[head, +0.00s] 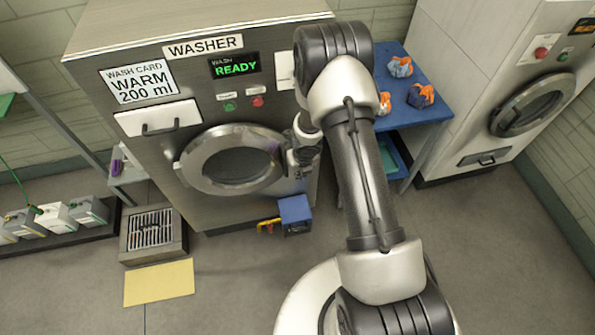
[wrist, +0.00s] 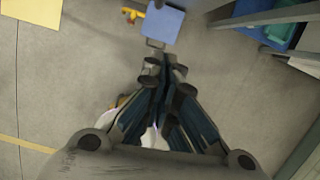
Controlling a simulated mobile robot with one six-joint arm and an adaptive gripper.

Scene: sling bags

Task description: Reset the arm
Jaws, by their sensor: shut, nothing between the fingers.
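My gripper (head: 301,160) hangs in front of the right side of the washer (head: 265,110), beside its round door (head: 232,160), partly hidden by my arm. In the wrist view my gripper (wrist: 166,66) points down toward the floor, its fingers together with nothing between them. The washer door looks closed, and its display (head: 234,65) reads READY. A card (head: 138,83) on the washer reads WARM 200 ml.
A blue box with a yellow part (head: 294,209) is on the floor before the washer. A blue table (head: 405,115) with several orange-tied bundles (head: 420,95) stands right, near a second machine (head: 500,60). A floor drain (head: 152,232), yellow mat (head: 158,282) and several jugs (head: 55,216) are left.

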